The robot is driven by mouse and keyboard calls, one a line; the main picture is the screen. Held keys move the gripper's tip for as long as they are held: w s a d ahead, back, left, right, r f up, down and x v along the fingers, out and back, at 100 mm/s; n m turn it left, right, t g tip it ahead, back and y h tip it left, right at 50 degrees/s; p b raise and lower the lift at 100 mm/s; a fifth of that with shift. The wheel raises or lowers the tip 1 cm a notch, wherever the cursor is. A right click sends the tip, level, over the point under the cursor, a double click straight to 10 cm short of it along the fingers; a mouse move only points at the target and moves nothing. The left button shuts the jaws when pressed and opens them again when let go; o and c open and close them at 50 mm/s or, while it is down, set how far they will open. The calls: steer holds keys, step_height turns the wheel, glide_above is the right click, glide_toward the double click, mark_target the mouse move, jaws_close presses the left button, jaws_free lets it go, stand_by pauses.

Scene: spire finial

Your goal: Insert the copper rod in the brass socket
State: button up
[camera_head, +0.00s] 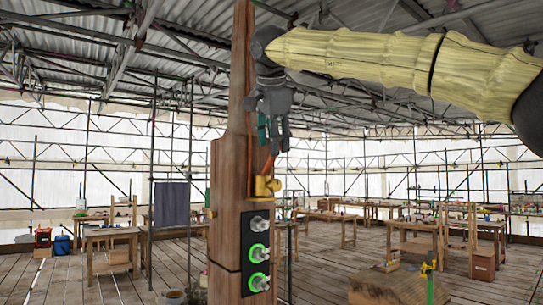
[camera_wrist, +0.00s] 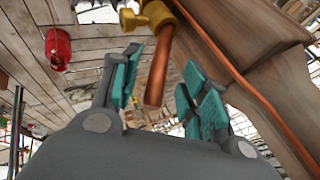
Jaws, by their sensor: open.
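The brass socket (camera_head: 265,187) is fixed to the side of a wooden post (camera_head: 228,170); it also shows at the top of the wrist view (camera_wrist: 157,16). The copper rod (camera_head: 269,165) stands with its lower end at the socket's mouth, apparently in it. How deep it sits is hidden. In the wrist view the rod (camera_wrist: 158,72) runs from the brass toward my gripper, its free end between the fingers. My gripper (camera_head: 273,140) points down above the socket. Its teal-padded fingers (camera_wrist: 160,95) are open on both sides of the rod, with a visible gap on each side.
A black panel (camera_head: 256,252) with a grey knob and two green-lit ones is on the post below the socket. A thin copper line (camera_wrist: 235,77) runs along the post. Workbenches (camera_head: 112,240) stand well back on the plank floor. A red container (camera_wrist: 58,48) shows in the wrist view.

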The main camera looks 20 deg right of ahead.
mark_target(271, 167)
steer(key=shift+w+f, duration=0.4)
steer(key=shift+w+a+f+p, duration=0.15)
steer(key=shift+f+p, duration=0.4)
steer(key=shift+p, duration=0.45)
steer(key=shift+p+x, duration=0.5)
steer(key=shift+x, duration=1.35)
steer(key=shift+s+a, duration=0.15)
steer(key=shift+s, duration=0.1)
steer(key=shift+c, duration=0.6)
steer(key=shift+w, duration=0.1)
jaws_close()
